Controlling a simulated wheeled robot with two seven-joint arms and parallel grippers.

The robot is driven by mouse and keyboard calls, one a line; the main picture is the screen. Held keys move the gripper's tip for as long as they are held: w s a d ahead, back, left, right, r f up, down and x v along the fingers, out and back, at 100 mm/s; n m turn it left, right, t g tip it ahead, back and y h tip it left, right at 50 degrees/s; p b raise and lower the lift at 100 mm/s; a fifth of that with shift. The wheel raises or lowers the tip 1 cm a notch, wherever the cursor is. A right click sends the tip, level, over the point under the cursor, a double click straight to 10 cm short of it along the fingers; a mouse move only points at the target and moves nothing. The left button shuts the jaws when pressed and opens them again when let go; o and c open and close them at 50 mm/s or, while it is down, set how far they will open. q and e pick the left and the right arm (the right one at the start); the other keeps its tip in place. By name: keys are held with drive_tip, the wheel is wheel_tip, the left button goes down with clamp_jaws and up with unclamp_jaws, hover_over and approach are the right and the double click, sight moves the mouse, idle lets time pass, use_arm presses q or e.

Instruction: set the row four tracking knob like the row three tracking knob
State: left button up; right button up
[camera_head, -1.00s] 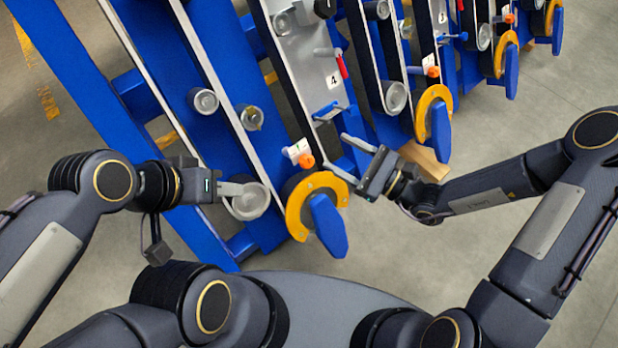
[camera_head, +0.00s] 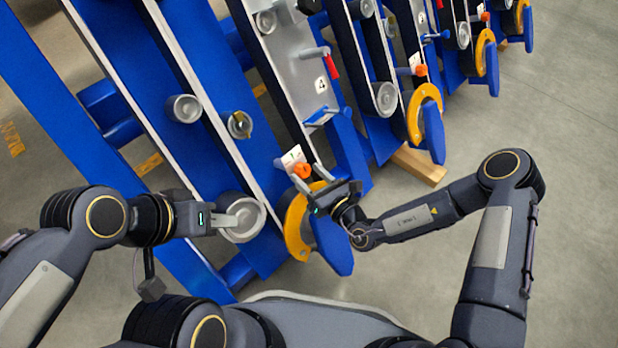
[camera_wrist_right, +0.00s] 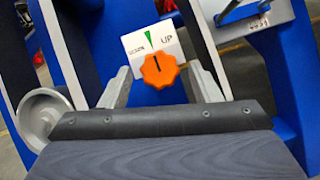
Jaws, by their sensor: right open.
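The row four tracking knob (camera_head: 302,170) is orange on a white plate, near the row's lower end. In the right wrist view the orange knob (camera_wrist_right: 159,71) has a dark mark pointing up toward a green wedge, with "UP" printed to the right. My right gripper (camera_head: 312,178) is open, its fingers on either side of the knob in the wrist view; contact is not clear. The row three tracking knob (camera_head: 420,70) is orange, farther right, too small to read its setting. My left gripper (camera_head: 238,217) is by a grey roller; its finger opening is unclear.
A yellow ring guard with a blue paddle (camera_head: 330,240) sits just below the row four knob. The grey roller (camera_head: 244,228) is left of it. A red-handled lever (camera_head: 331,66) and a blue handle (camera_head: 322,116) lie up the row. Floor at right is clear.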

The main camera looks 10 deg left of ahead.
drive_tip(key=shift+w+a, duration=0.2)
drive_tip(key=c, duration=1)
